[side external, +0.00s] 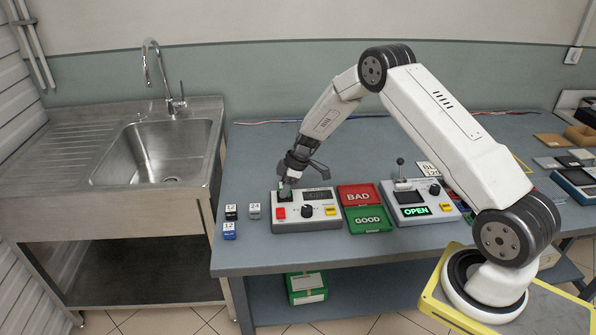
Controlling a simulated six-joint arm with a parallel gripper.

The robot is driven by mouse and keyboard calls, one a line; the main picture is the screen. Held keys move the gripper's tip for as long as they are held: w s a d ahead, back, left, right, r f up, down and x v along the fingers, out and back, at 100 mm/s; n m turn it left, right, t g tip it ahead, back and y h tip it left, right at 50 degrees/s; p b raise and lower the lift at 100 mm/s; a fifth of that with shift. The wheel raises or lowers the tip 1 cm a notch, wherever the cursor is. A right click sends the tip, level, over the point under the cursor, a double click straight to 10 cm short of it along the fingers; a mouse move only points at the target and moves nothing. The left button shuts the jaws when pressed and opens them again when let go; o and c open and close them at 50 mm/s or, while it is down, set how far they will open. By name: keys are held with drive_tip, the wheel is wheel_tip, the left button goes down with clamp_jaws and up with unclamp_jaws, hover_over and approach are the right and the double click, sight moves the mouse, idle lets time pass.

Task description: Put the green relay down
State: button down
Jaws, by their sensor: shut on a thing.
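My gripper (287,186) points down over the left part of a grey test box (318,224) and is shut on the green relay (284,195). Only a little green shows between and below the fingers; the rest is hidden. The relay is at or just above the dark socket area of the box; I cannot tell whether it is seated. The box carries a red button, a black knob, a yellow button and a dark display. Right of it are a red BAD tray (357,190) and a green GOOD tray (368,213).
Several small relays, including a black-topped one (231,211), a grey one (254,210) and a blue one (229,231), stand left of the box. A second device (420,199) with a lever reads OPEN. A sink (165,150) lies left of the bench.

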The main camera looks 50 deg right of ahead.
drive_tip(key=shift+f, duration=0.4)
drive_tip(key=shift+c, duration=1.1)
unclamp_jaws()
drive_tip(key=shift+r, duration=0.2)
drive_tip(key=v, duration=1.2)
drive_tip(key=shift+r, duration=0.1)
drive_tip(key=s+a+r+m+h, duration=0.1)
drive_tip(key=s+a+m, duration=0.3)
drive_tip(key=s+a, duration=0.4)
drive_tip(key=s+a+r+m+h, duration=0.2)
drive_tip(key=s+a+m, duration=0.3)
drive_tip(key=s, duration=0.9)
drive_tip(key=a+r, duration=0.1)
drive_tip(key=a, duration=0.2)
drive_tip(key=shift+s+g, duration=0.3)
drive_tip(key=shift+s, duration=0.1)
